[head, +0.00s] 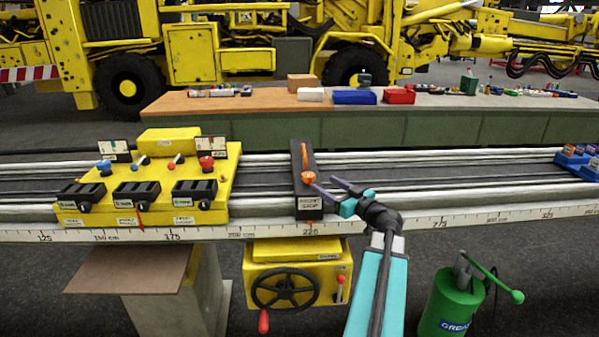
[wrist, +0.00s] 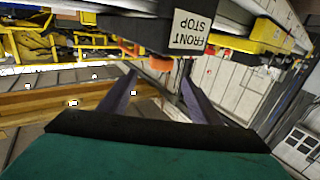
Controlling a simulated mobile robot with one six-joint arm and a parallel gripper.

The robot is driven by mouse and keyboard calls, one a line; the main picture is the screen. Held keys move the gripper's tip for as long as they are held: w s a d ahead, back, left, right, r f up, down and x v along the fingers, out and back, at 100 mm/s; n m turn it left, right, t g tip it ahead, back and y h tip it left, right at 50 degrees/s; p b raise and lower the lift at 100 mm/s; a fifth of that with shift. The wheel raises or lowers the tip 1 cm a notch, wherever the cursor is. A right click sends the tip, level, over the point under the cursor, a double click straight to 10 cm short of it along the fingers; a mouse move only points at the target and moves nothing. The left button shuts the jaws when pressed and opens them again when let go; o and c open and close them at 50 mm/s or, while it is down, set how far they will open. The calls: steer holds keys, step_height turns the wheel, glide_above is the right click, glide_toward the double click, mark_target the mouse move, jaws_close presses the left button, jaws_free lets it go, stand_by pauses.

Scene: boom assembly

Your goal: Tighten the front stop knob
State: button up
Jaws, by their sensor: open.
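The front stop (head: 303,200) is a black block across the rail, with a white "FRONT STOP" label on its near end. Its orange knob (head: 308,177) is on the block's right side, in front of my gripper (head: 322,183). In the wrist view the label (wrist: 190,30) appears upside down, and the orange knob (wrist: 160,63) shows between and just beyond the tips of my gripper (wrist: 159,76). The two dark fingers are apart with nothing held between them. I cannot tell how far the tips are from the knob in depth.
A yellow carriage (head: 150,160) with black levers stands on the rail (head: 450,190) to the left, and a blue unit (head: 577,160) at the far right. A yellow box with a handwheel (head: 285,289) hangs below. A green grease can (head: 450,305) stands lower right.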

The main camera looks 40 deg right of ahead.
mark_target(308, 179)
steer(key=w+p, duration=0.1)
steer(key=w, duration=0.3)
steer(key=w+d+p, duration=0.1)
steer(key=w, duration=0.4)
steer(key=w+p, duration=0.2)
steer(key=w, duration=0.2)
steer(key=shift+w+d, duration=0.15)
steer(key=shift+w, duration=0.15)
steer(key=shift+c, duration=0.5)
steer(key=c, duration=0.9)
steer(key=shift+c, duration=0.2)
